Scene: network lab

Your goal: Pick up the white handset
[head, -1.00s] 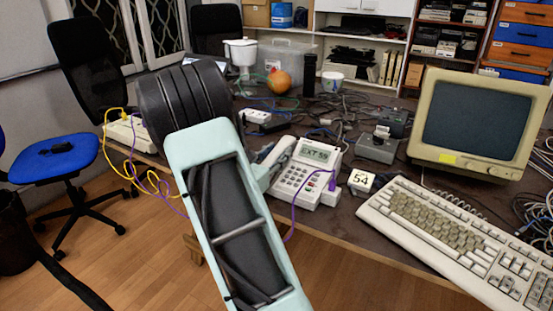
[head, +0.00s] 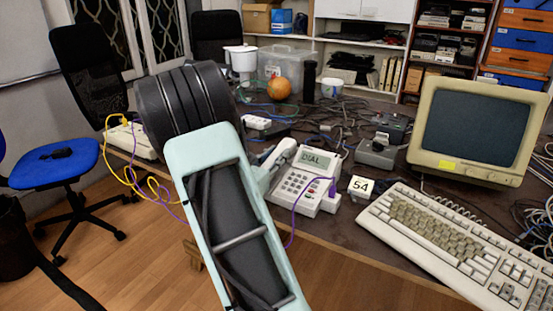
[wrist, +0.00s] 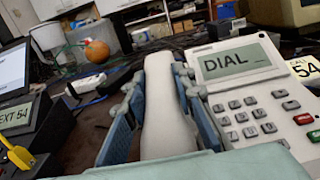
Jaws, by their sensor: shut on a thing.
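The white handset (wrist: 168,115) stands between the two blue fingers of my gripper (wrist: 158,78) in the wrist view, with a finger against each side. My gripper is shut on it. In the head view the handset (head: 283,153) shows at the left side of the white desk phone (head: 304,180), partly hidden by my arm. It looks slightly raised at the cradle, but the gap under it is hidden. The phone's display (wrist: 238,61) reads DIAL.
A card marked 54 (head: 361,187) and a beige keyboard (head: 440,235) are right of the phone, with a monitor (head: 478,125) behind. A purple cable (head: 296,215) hangs over the desk edge. Grey boxes (head: 378,151) and cables clutter the desk behind.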

